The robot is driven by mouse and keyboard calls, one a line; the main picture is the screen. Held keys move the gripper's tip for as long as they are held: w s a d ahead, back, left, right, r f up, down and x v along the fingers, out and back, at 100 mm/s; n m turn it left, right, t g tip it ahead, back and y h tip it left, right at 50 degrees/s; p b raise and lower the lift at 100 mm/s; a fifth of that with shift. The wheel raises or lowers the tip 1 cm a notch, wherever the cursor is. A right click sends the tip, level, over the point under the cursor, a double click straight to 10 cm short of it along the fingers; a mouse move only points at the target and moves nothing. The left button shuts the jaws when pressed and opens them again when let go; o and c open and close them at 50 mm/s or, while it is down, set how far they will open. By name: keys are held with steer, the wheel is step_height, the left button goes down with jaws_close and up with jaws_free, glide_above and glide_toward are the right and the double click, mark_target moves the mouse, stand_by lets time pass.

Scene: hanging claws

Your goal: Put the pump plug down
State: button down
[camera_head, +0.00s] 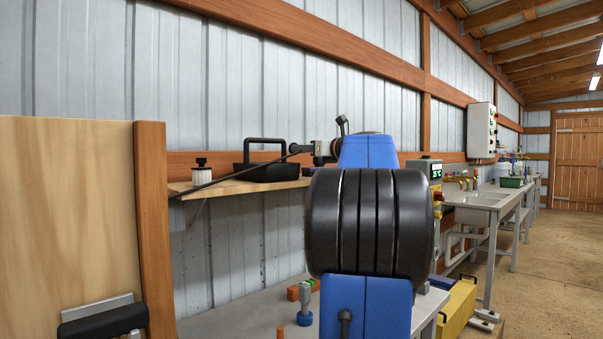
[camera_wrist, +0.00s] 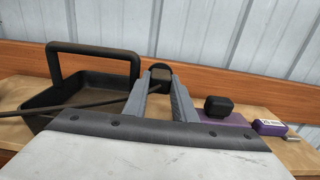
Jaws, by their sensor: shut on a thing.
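In the wrist view my gripper (camera_wrist: 160,78) reaches over a wooden shelf, its two grey fingers shut on a small dark piece, which I take to be the pump plug (camera_wrist: 161,70). A dark cable (camera_wrist: 70,109) runs left from near the fingers across the black tray. In the head view my gripper (camera_head: 322,152) shows small above the right part of the shelf (camera_head: 235,187), and the cable (camera_head: 240,177) slopes down to the left from it. My blue and black arm hides much there. I cannot tell whether the plug touches the shelf.
A black tray with a tall handle (camera_wrist: 93,46) stands left of my fingers. A purple block with a black knob (camera_wrist: 217,107) and a purple box (camera_wrist: 269,127) lie to the right. A white jar (camera_head: 202,174) stands on the shelf's left. The metal wall is close behind.

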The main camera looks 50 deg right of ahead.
steer(key=shift+d+f, duration=0.1)
steer(key=shift+f, duration=3.6)
steer(key=shift+f, duration=0.15)
steer(key=c, duration=1.7)
jaws_free()
steer(key=shift+c, duration=0.2)
steer(key=shift+s+r, duration=0.1)
steer(key=shift+r, duration=0.1)
steer(key=s, duration=1.2)
steer(key=shift+a, duration=0.35)
